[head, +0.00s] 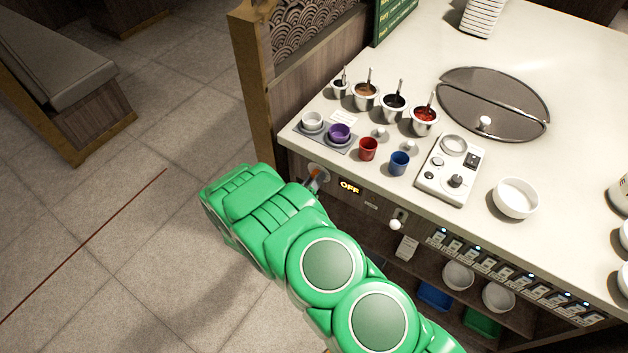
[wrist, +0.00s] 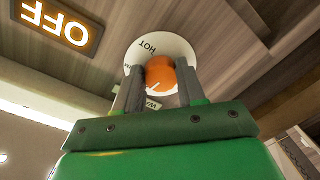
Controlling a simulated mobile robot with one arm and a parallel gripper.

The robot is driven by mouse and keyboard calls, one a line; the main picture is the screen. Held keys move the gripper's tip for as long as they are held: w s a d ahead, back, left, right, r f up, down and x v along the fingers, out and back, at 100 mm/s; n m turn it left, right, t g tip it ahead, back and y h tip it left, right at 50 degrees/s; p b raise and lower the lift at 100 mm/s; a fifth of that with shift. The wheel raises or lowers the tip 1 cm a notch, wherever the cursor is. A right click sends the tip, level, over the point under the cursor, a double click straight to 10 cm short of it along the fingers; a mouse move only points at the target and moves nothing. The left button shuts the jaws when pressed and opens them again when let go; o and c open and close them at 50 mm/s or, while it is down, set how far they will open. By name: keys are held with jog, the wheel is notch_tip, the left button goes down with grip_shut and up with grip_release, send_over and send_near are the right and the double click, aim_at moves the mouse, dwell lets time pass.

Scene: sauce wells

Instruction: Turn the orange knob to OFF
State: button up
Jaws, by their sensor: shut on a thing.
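The orange knob (wrist: 160,72) sits on a white round dial plate (wrist: 146,50) on the counter's front panel. In the wrist view my gripper (wrist: 160,82) has one finger on each side of the knob and is shut on it.
On the countertop (head: 330,105) above stand several sauce wells (head: 365,97), a red cup (head: 368,149), a blue cup (head: 399,163) and a control box (head: 451,170). A white ball-ended lever (head: 396,224) sticks out right of the display. Open floor (head: 120,220) lies to the left.

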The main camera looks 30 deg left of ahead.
jog(key=shift+n, duration=1)
jog(key=o, duration=1.1)
jog(key=shift+c, duration=0.2)
jog(key=s, duration=0.7)
jog(key=shift+s+r, duration=0.2)
jog(key=shift+s, duration=0.15)
